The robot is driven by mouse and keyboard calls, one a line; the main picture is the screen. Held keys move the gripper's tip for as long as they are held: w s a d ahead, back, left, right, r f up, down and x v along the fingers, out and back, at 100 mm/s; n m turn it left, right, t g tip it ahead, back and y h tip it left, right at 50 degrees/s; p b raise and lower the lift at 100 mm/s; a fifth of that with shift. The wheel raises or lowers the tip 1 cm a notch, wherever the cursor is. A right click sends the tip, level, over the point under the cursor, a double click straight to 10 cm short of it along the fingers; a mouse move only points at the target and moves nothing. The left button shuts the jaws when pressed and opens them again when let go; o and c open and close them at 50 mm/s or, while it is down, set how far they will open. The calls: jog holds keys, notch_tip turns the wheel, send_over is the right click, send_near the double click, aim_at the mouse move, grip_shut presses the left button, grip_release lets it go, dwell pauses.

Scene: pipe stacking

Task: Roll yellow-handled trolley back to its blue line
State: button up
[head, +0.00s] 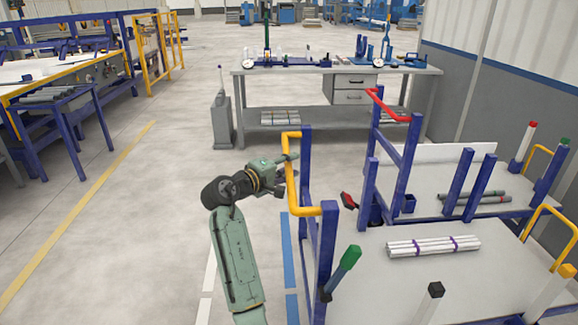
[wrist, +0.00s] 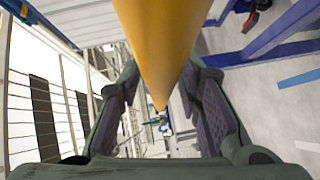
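The yellow-handled trolley (head: 350,235) stands at the right, with blue posts, a pale deck and a yellow handle (head: 291,180) on its left end. A blue line (head: 287,255) lies on the floor left of the trolley's near-left posts; a piece of blue line also shows in the wrist view (wrist: 299,78). My gripper (head: 286,176) is at the handle from the left, its fingers spread. In the wrist view the yellow bar (wrist: 160,45) runs between the open fingers (wrist: 160,80); I cannot tell whether either finger touches it. The trolley's wheels are hidden.
A second trolley with a red handle (head: 387,105) stands close behind and right. A bundle of white pipes (head: 433,246) lies on the near deck. A grey workbench (head: 300,119) stands at the back.

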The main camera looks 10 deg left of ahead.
jog(key=shift+o, duration=0.3)
jog(key=v, duration=1.2)
jog(key=shift+a+f, duration=0.1)
jog(key=shift+a, duration=0.05)
